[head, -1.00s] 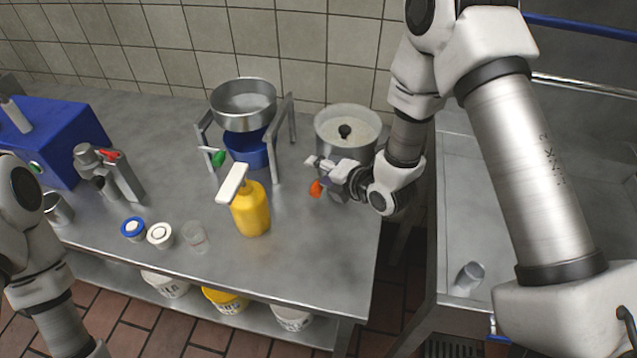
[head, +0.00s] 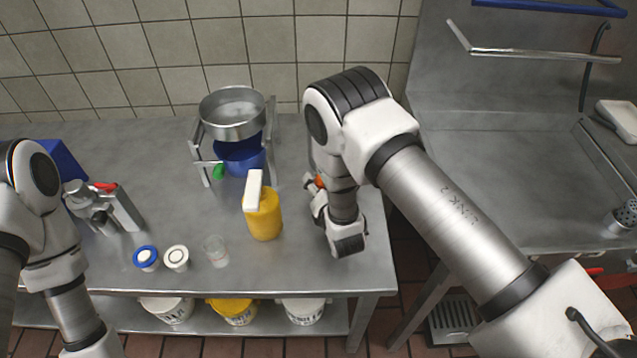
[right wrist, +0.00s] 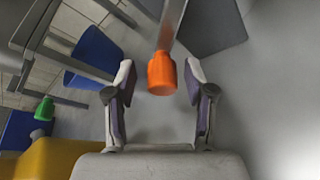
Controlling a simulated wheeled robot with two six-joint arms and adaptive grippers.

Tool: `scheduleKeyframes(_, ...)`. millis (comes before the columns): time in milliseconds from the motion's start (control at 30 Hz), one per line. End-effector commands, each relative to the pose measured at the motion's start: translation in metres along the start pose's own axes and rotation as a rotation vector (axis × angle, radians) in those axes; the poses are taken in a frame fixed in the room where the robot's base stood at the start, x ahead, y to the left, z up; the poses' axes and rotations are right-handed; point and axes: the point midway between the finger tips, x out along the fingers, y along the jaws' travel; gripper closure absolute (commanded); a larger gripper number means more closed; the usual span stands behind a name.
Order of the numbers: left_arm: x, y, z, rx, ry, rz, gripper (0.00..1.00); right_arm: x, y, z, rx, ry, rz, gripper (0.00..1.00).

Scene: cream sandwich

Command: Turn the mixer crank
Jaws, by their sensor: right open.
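The crank's orange knob (right wrist: 162,74) sits on the end of a flat metal bar (right wrist: 171,25) in the right wrist view. In the head view only a bit of the orange knob (head: 319,182) shows beside my right arm. My right gripper (right wrist: 160,85) is open, with one finger on each side of the knob and a gap on both sides. In the head view the right gripper (head: 314,192) is partly hidden by its own wrist. The mixer pot is hidden behind my right arm in the head view.
Small cups (head: 176,258) stand near the front edge.

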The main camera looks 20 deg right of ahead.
Motion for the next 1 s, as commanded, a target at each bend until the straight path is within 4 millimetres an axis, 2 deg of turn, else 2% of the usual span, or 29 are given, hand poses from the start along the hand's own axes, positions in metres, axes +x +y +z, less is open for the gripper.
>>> scheduleKeyframes(233,-0.0001,0.0001,0.0000,0.000,0.000,0.000,0.46,0.0027,-0.0001,0.0002,0.000,0.000,0.000,0.46)
scheduleKeyframes(300,-0.0001,0.0001,0.0000,0.000,0.000,0.000,0.46,0.0026,-0.0001,0.0003,0.000,0.000,0.000,0.71)
scheduleKeyframes(367,-0.0001,0.0001,0.0000,0.000,0.000,0.000,0.46,0.0026,-0.0001,0.0003,0.000,0.000,0.000,0.92)
scheduleKeyframes(400,-0.0001,0.0001,0.0000,0.000,0.000,0.000,0.46,0.0026,0.0000,0.0003,0.000,0.000,0.000,1.00)
scheduleKeyframes(1000,0.0011,0.0000,0.0000,0.000,0.000,0.000,0.46,0.0035,-0.0011,0.0023,0.008,0.000,0.004,1.00)
